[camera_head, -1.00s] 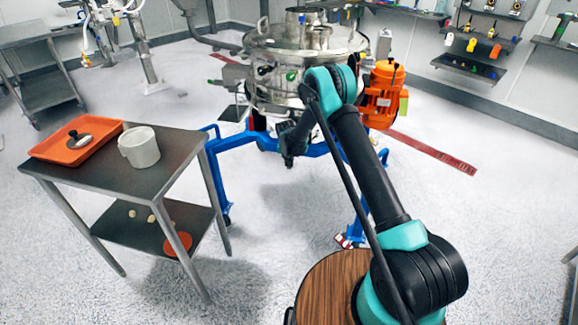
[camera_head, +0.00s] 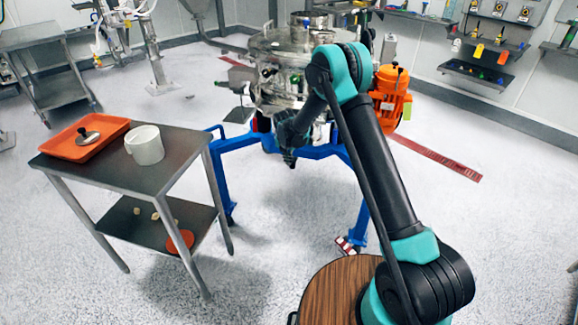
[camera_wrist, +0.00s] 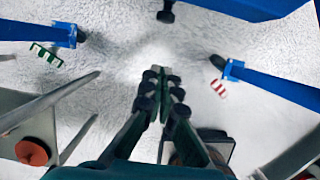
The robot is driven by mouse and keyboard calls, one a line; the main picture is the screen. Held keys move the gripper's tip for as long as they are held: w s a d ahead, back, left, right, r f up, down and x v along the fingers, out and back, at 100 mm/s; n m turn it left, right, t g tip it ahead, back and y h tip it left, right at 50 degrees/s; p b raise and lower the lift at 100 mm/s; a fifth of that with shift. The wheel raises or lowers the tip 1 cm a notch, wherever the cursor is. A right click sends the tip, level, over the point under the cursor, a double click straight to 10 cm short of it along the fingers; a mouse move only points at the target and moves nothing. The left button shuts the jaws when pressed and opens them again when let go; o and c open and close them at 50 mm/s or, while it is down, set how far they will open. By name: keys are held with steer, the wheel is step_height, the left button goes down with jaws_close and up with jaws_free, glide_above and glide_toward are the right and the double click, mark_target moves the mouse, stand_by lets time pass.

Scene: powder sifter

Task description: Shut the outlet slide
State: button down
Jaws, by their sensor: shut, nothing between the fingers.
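The steel powder sifter (camera_head: 272,88) stands on a blue frame (camera_head: 322,152) at the back centre, partly behind my arm. On its left side are a grey box-like outlet part (camera_head: 241,76) and a dark flat plate (camera_head: 238,115) below it. I cannot tell which part is the outlet slide or how far it is open. My gripper (camera_head: 289,160) hangs pointing down in front of the sifter, right of the plate and apart from it. In the wrist view my gripper (camera_wrist: 161,76) is shut and empty, with floor beyond its fingertips.
An orange motor (camera_head: 391,95) is on the sifter's right. Red-striped (camera_wrist: 218,88) and green-striped (camera_wrist: 47,54) pieces lie near frame feet. Floor between is clear.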

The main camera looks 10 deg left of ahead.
mark_target(293, 164)
steer(key=s+a+f+t, duration=0.1)
steer(key=s+f+t, duration=0.1)
steer(key=s+t, duration=0.4)
steer(key=w+d+r+x, duration=0.1)
steer(key=w+r+x, duration=0.1)
steer(key=x, duration=1.1)
steer(key=shift+h, duration=0.4)
steer(key=shift+w+d+r, duration=0.1)
steer(key=shift+w, duration=1.05)
steer(key=shift+w+d, duration=0.1)
steer(key=shift+w, duration=1.05)
